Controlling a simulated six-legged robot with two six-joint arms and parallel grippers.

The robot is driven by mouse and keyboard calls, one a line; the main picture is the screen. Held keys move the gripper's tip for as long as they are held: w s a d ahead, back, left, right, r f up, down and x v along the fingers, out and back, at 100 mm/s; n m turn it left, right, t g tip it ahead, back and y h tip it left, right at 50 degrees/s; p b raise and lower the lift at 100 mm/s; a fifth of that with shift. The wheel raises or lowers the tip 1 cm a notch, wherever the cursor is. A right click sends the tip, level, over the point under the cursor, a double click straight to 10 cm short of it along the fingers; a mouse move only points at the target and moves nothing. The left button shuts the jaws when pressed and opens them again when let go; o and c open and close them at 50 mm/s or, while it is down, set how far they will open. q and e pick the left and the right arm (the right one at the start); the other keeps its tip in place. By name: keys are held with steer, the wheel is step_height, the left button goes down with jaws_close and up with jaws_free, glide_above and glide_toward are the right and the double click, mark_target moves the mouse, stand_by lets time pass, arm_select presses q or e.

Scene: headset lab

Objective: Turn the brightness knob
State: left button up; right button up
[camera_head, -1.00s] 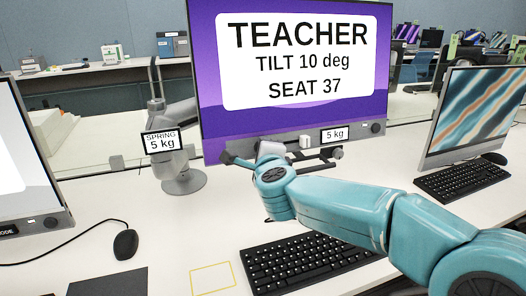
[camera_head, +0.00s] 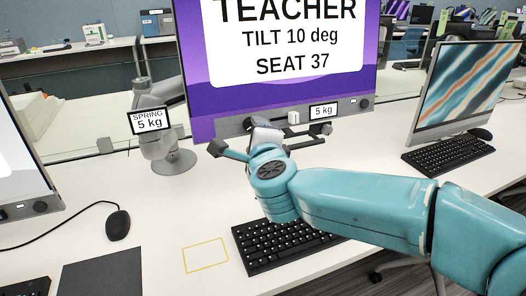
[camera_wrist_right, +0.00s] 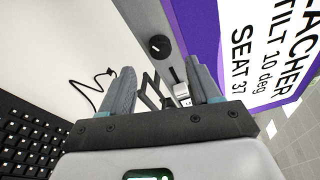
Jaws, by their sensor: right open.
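The purple monitor (camera_head: 285,92) carries a grey bezel below its screen, with one dark knob (camera_head: 365,103) at the right end. A round black knob (camera_wrist_right: 158,46) on the bezel shows in the right wrist view, beyond the fingertips and apart from them. A small white block (camera_head: 293,118) sits on the bezel; it also shows in the right wrist view (camera_wrist_right: 181,92). No label says which knob is brightness. My right gripper (camera_head: 272,142) is open and empty in front of the lower bezel, hiding part of it; its fingers (camera_wrist_right: 163,84) are spread in the wrist view. My left gripper is not in view.
A black keyboard (camera_head: 285,243) lies below my right arm. A mouse (camera_head: 118,224), a dark mat (camera_head: 100,277) and a yellow outline (camera_head: 206,255) are on the white desk. A "SPRING 5 kg" stand (camera_head: 170,155) is left of the monitor. Another monitor (camera_head: 470,90) stands right.

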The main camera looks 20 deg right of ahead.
steer(key=v, duration=0.9)
steer(key=shift+s+p, duration=0.35)
steer(key=shift+p, duration=0.1)
